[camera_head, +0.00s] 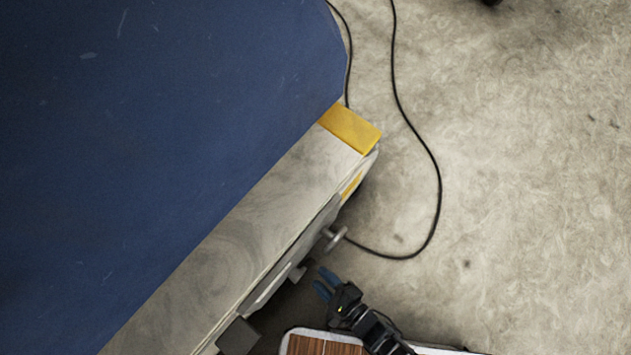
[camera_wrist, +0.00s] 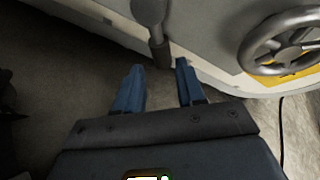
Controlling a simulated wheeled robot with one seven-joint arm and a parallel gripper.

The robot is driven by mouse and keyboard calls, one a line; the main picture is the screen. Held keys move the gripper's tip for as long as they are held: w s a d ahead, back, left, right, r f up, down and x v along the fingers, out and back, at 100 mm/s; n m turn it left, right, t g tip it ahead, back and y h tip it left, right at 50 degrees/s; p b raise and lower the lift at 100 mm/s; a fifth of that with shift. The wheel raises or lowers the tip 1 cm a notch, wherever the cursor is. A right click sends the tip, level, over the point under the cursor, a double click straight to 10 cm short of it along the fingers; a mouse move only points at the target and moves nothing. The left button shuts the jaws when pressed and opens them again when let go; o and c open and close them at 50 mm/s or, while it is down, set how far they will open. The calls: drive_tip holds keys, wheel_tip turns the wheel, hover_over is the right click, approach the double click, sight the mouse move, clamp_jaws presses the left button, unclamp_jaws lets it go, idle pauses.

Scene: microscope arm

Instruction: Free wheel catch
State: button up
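A grey metal handwheel (camera_wrist: 288,42) is mounted on the pale side of a large machine, at the upper right of the wrist view. It shows edge-on in the head view (camera_head: 333,238). A dark grey lever with a rounded head (camera_wrist: 150,12) is at the top centre of the wrist view. I cannot tell which part is the catch. My gripper (camera_wrist: 160,68), with blue fingers, is open and empty. The lever's lower end appears between the fingertips in the picture, but its depth is unclear. In the head view my gripper (camera_head: 322,279) is beside the machine, below the handwheel.
The machine has a blue top (camera_head: 160,130), a pale side (camera_head: 240,220) and a yellow corner block (camera_head: 350,127). Dark blocks (camera_head: 238,337) jut from its side. A black cable (camera_head: 437,190) loops over the concrete floor (camera_head: 530,200), which is mostly clear at right.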

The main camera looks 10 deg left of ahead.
drive_tip(key=shift+p+v, duration=0.35)
drive_tip(key=shift+v, duration=1.15)
